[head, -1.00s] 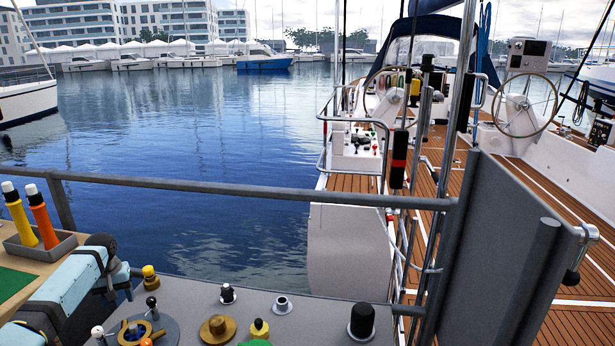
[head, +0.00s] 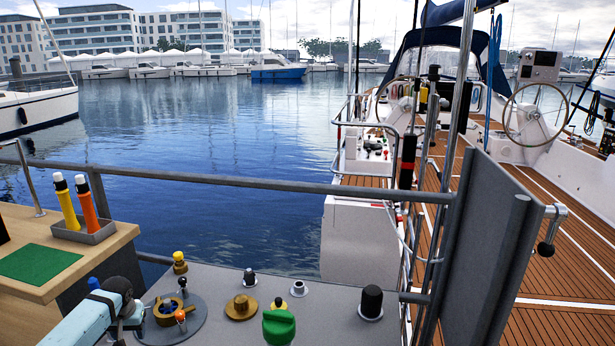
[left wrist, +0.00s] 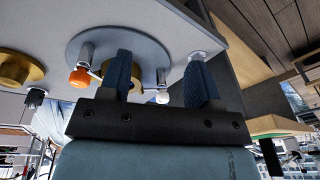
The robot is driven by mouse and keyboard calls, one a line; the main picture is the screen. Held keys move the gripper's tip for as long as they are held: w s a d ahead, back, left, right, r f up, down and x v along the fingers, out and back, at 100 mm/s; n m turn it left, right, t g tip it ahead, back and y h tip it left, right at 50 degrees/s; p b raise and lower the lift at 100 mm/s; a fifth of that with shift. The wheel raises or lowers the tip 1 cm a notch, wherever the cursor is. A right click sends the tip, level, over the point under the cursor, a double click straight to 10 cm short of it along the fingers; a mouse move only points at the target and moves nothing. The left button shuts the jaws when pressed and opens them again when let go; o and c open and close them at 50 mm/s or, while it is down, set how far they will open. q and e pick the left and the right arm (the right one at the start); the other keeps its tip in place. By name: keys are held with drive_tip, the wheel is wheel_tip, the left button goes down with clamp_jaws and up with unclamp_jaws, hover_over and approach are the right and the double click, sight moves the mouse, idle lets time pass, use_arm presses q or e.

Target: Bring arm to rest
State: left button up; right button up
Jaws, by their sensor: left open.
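My left arm, light blue with a dark end, comes in at the bottom left of the head view. Its gripper (head: 122,300) is at the left edge of the grey panel (head: 225,300), beside the round plate with a brass ring (head: 166,312). In the left wrist view the two blue fingers of the gripper (left wrist: 160,80) stand wide apart with nothing held between them. The plate (left wrist: 110,45) with an orange knob (left wrist: 80,77) and a white knob (left wrist: 162,97) shows past the fingers. My right gripper is not in view.
A wooden counter (head: 120,240) with a tray (head: 100,233) of yellow and orange torches is at left. The panel carries a green knob (head: 279,326), a black knob (head: 371,301) and a brass knob (head: 241,306). A grey rail (head: 270,184) crosses behind, with water and a sailboat beyond.

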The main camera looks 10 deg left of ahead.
use_arm(q)
drive_tip(key=s+d+f+m+t+h, duration=0.1)
drive_tip(key=s+d+f+m+t, duration=0.3)
drive_tip(key=s+d, duration=0.55)
drive_tip(key=s+d+f+m+t, duration=0.2)
drive_tip(key=s+d+f+m, duration=0.35)
drive_tip(key=s, duration=0.65)
drive_tip(key=s+d+r+m+t+h, duration=0.2)
drive_tip(key=s+d+r+h, duration=0.3)
drive_tip(key=s+d, duration=0.75)
drive_tip(key=d+r+n+t+y, duration=0.15)
drive_tip(key=d+n, duration=0.35)
drive_tip(key=d, duration=0.6)
wheel_tip(320, 180, up, 15)
drive_tip(key=p, duration=1.8)
drive_tip(key=shift+a, duration=0.3)
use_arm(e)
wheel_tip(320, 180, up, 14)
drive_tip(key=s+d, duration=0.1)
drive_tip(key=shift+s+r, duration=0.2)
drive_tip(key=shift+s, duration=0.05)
